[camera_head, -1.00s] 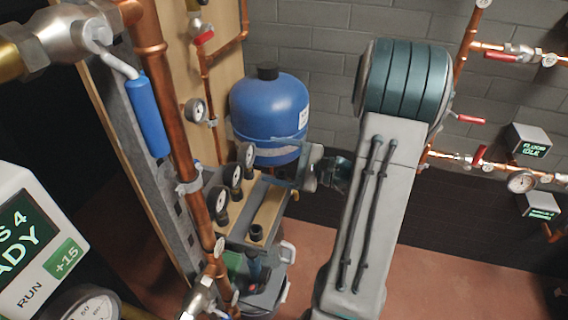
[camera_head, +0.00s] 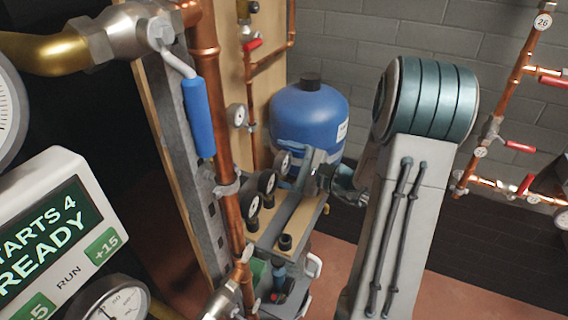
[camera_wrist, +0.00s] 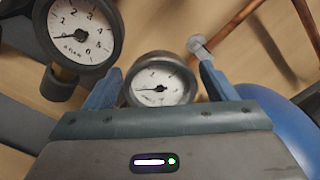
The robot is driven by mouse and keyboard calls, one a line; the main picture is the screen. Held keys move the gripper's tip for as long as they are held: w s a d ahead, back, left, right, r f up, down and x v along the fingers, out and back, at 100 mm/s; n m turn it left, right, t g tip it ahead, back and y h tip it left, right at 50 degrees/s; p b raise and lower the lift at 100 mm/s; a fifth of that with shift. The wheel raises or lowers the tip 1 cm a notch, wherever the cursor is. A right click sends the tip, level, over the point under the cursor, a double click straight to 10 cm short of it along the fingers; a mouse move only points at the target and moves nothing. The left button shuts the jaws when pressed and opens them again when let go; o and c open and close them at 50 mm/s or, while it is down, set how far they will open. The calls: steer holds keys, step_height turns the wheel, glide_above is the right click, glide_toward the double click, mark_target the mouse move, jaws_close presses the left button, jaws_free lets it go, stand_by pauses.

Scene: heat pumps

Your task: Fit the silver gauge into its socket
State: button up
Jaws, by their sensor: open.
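Several round gauges stand in a row on a wooden-topped shelf (camera_head: 300,222). The far gauge (camera_head: 284,162) is beside my gripper (camera_head: 300,174). In the wrist view, a gauge with a grey, silvery rim (camera_wrist: 160,82) and a white face sits between the two blue-grey fingers of my gripper (camera_wrist: 160,72). The fingers are apart on either side of it; I cannot tell whether either touches. A darker-rimmed gauge (camera_wrist: 76,34) stands just left of the left finger. A short black round fitting (camera_head: 285,242) is on the shelf front; I cannot tell whether it is the socket.
A blue tank (camera_head: 308,118) stands behind the shelf. A copper pipe (camera_head: 226,175) and a blue-handled valve (camera_head: 198,115) rise left of the gauges. A display unit (camera_head: 55,235) is at lower left. Open floor (camera_head: 345,262) shows right of the shelf.

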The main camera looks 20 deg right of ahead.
mark_target(282, 152)
steer(key=c, duration=1.1)
steer(key=shift+r+p, duration=1.4)
steer(key=shift+r, duration=0.6)
steer(key=shift+r, duration=0.1)
